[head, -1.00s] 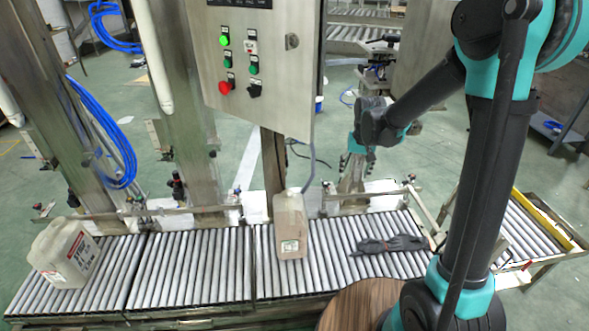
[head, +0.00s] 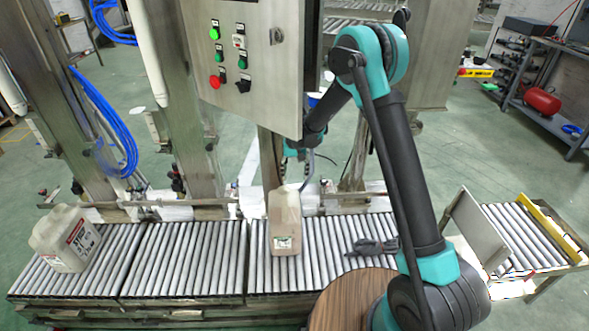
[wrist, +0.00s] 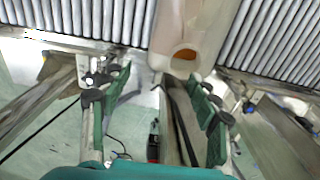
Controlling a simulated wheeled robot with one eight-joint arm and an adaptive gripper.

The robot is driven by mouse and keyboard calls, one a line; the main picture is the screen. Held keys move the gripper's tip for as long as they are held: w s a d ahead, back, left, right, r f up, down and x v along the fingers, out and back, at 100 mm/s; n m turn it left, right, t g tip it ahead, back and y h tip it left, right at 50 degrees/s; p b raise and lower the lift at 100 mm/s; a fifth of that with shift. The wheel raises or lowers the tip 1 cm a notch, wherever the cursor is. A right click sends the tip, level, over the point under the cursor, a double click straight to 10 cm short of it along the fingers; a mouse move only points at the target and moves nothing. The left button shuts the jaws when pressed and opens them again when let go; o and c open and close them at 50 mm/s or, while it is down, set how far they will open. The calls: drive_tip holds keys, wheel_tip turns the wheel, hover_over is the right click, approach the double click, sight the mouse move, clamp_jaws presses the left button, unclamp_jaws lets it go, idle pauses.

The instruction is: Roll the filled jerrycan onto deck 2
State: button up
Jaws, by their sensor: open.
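A translucent beige jerrycan (head: 284,222) stands upright on the right section of the roller conveyor (head: 255,260); its handle end shows at the top of the wrist view (wrist: 188,35). A second, paler jerrycan (head: 66,238) with a printed label stands at the far left of the rollers. I cannot tell which roller section is deck 2. My gripper (wrist: 160,78) is open, its green-padded fingers apart and pointing toward the beige jerrycan, with nothing between them.
A dark glove (head: 372,247) lies on the rollers right of the beige jerrycan. A metal plate (head: 475,228) stands at the conveyor's right end, before another roller section (head: 520,235). The control box (head: 245,60) hangs close to my arm. A rail runs along the conveyor's back.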

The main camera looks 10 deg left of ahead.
sight(295, 194)
wheel_tip(295, 194, down, 14)
drive_tip(key=shift+f, duration=0.1)
idle(0.4)
clamp_jaws()
idle(0.4)
drive_tip(key=shift+c, duration=1.9)
unclamp_jaws()
drive_tip(key=o, duration=0.4)
